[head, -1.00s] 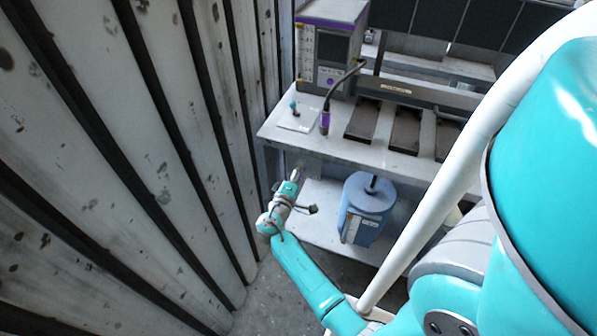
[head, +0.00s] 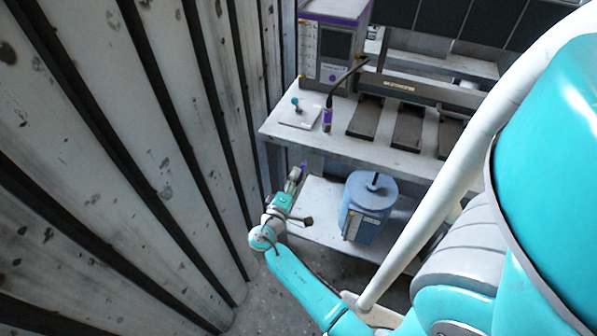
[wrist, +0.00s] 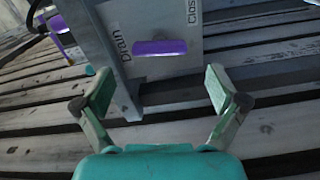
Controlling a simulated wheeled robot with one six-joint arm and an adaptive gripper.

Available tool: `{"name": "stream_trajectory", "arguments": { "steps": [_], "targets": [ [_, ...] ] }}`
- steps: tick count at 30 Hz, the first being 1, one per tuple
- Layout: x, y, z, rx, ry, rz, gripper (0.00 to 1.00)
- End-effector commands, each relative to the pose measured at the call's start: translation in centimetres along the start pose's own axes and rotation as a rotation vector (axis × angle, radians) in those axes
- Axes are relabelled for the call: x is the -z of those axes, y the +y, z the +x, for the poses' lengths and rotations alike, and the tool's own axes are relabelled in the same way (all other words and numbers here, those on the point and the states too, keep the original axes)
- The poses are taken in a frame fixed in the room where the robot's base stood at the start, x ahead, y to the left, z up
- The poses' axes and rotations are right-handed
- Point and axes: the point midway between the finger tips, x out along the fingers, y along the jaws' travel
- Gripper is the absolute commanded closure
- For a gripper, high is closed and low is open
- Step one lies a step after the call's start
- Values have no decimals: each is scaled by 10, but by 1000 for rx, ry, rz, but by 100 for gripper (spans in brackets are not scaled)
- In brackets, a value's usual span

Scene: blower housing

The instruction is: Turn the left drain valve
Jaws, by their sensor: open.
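The drain valve shows in the wrist view as a purple handle (wrist: 160,48) on a grey panel lettered "Drain" and what looks like "Close". The handle lies across the picture, beyond my fingertips. My gripper (wrist: 158,88) is open and empty, with one finger on each side of the handle's line and a gap before it. In the head view my gripper (head: 293,178) is below the left front of the bench, close to a small purple piece (head: 303,166) that looks like the same handle. The valve body is hidden.
The grey bench (head: 400,158) carries a purple-topped instrument (head: 332,45), a plate with a teal knob (head: 300,118) and dark trays. A blue canister (head: 368,208) stands on the lower shelf (head: 318,232). A slatted wall (head: 110,150) runs close on the left.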

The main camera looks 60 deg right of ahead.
Motion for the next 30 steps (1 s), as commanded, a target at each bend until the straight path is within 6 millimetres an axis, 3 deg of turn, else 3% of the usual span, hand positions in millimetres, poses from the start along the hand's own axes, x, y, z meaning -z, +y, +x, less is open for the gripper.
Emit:
{"name": "stream_trajectory", "arguments": {
  "steps": [6, 12, 30],
  "targets": [
    [1, 0, -39, 1, 5, -1, 4],
    [1, 0, -58, 1, 2, 0, 4],
    [0, 0, -63, 0, 0, 0, 4]
  ]
}}
